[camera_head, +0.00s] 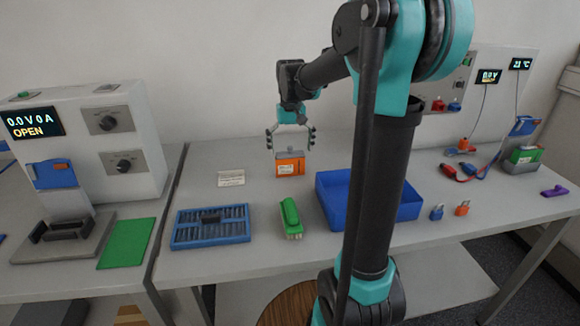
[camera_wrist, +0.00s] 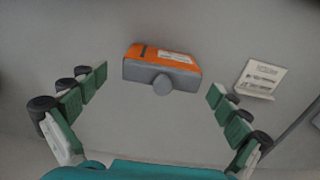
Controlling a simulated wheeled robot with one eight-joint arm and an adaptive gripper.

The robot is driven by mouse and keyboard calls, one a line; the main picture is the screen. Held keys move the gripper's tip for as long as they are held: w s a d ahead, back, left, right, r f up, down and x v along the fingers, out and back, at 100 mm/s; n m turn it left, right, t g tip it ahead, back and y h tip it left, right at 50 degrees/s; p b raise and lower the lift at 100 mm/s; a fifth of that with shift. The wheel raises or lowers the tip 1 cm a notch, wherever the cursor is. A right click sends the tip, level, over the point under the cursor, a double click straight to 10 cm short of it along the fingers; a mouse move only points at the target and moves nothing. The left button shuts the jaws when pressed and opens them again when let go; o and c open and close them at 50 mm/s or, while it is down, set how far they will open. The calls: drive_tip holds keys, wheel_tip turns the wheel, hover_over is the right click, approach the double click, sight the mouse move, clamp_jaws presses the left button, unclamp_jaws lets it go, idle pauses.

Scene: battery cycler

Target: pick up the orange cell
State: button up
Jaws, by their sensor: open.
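The orange cell (camera_head: 290,167) stands on the table toward the back. It is a box with an orange body, a white label and a grey top with a round grey terminal, which shows in the wrist view (camera_wrist: 162,66). My gripper (camera_head: 290,141) is open just above the cell in the head view. In the wrist view my gripper (camera_wrist: 158,92) has its two green-padded fingers spread wide, with the cell beyond and between them, apart from both. Nothing is between the finger pads.
A white card (camera_head: 231,178) stands left of the cell. A blue bin (camera_head: 338,205) is to the right. A green cell-like object (camera_head: 290,218) and a blue slotted tray (camera_head: 211,240) lie in front. The white cycler (camera_head: 85,140) stands at left.

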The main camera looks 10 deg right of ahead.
sight(290, 175)
drive_tip(key=shift+a+f, duration=0.1)
drive_tip(key=shift+f, duration=2.85)
drive_tip(key=c, duration=1.3)
drive_tip(key=shift+c, duration=0.2)
wheel_tip(290, 175, up, 20)
